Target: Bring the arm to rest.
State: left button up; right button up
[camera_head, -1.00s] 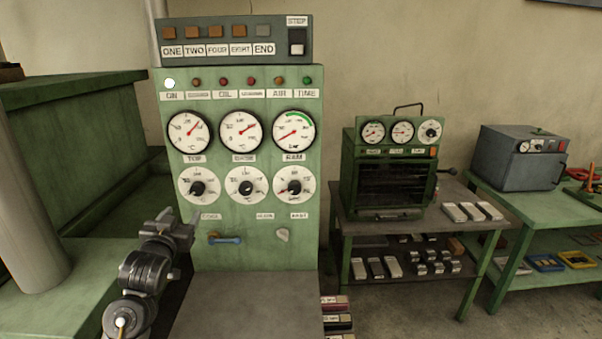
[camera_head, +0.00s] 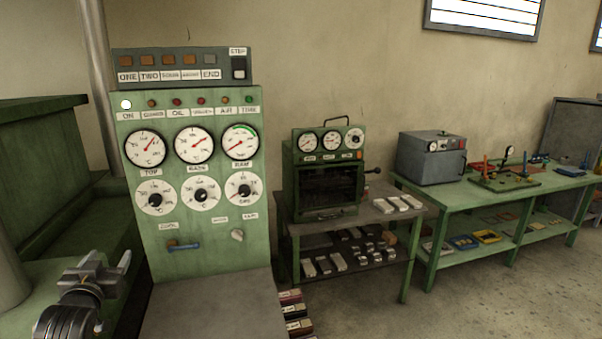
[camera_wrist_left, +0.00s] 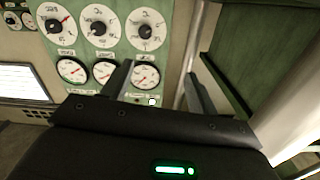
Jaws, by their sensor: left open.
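My left arm comes in at the lower left of the head view, beside the green control panel (camera_head: 205,245). Its left gripper (camera_head: 103,268) is in front of the panel's lower left side and looks empty. In the left wrist view the gripper (camera_wrist_left: 158,88) has its two fingers spread apart with nothing between them. The panel (camera_wrist_left: 120,50) shows beyond the fingers, upside down. I cannot tell the exact gap between the fingers and the panel. My right gripper is in neither view.
A grey bench top (camera_head: 215,305) lies before the panel. A green press (camera_head: 40,180) and a pale column (camera_head: 12,285) stand left. To the right are a small green oven (camera_head: 325,185) on a table, a green workbench (camera_head: 480,200) with a grey box (camera_head: 430,160), and open floor.

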pick_arm(q)
jog(key=s+d+f+m+g+h, duration=0.1)
jog(key=s+d+f+g+h, duration=0.15)
jog(key=s+d+f, duration=0.6)
jog(key=s+d+f+m+g+h, duration=0.15)
jog(key=s+d+f+g, duration=0.25)
jog(key=f, duration=0.9)
jog(key=s+d+f+m+g+h, duration=0.1)
jog(key=s+d+f+g, duration=0.3)
jog(key=s, duration=0.6)
jog(key=s+d+f+m+g+h, duration=0.1)
jog(key=s+d+f+g, duration=0.2)
jog(key=s+d+f, duration=0.5)
jog(key=s+a+f+g+b, duration=0.1)
jog(key=s+f+b, duration=0.1)
jog(key=f, duration=1.2)
jog(key=s+f+b, duration=0.1)
jog(key=s+f, duration=0.1)
jog(key=f, duration=1.1)
jog(key=s+a+f+g+b, duration=0.1)
jog(key=s+a+f+b, duration=0.1)
jog(key=s+f, duration=1.3)
notch_tip(320, 180, down, 3)
jog(key=shift+s+a+r+b, duration=0.1)
jog(key=shift+s+a+b, duration=0.25)
jog(key=shift+a, duration=0.2)
